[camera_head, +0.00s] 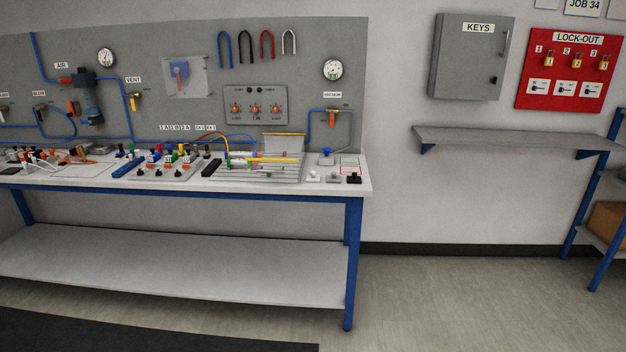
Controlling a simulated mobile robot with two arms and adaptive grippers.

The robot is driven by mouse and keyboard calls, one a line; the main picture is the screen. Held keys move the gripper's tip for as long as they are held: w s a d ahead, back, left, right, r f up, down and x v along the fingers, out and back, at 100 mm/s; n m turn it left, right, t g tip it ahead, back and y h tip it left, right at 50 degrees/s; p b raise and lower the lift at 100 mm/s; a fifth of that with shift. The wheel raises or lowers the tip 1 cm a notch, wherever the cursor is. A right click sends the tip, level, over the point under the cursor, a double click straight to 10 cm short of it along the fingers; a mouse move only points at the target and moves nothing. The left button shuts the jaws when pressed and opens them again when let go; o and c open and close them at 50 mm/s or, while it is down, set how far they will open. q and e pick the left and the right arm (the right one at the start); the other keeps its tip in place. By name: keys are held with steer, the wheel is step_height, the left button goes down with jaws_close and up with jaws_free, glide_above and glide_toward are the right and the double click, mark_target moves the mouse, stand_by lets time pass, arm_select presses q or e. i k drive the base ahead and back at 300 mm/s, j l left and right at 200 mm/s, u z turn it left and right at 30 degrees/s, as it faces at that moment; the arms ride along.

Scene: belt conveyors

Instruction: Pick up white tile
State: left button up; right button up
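No gripper of mine shows in the head view. A small white piece (314,176), possibly the white tile, sits near the front right edge of the white-topped workbench (362,184). A grey piece (333,177) and a black piece (354,177) sit to its right in the same row. They are too small to make out their exact shape. A green outline (350,160) and a red outline are marked on the bench behind them.
A ribbed grey plate (262,177) with rods stands left of the white piece. Valve blocks (170,165) and cables crowd the bench further left. A lower shelf (180,262) is bare. A wall shelf (510,139) is at right. The floor (450,300) at front right is clear.

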mark_target(314, 178)
steer(key=i+l, duration=0.1)
steer(key=i, duration=0.4)
steer(key=i+l, duration=0.15)
steer(key=i, duration=0.35)
steer(key=i+l, duration=0.1)
steer(key=i, duration=0.4)
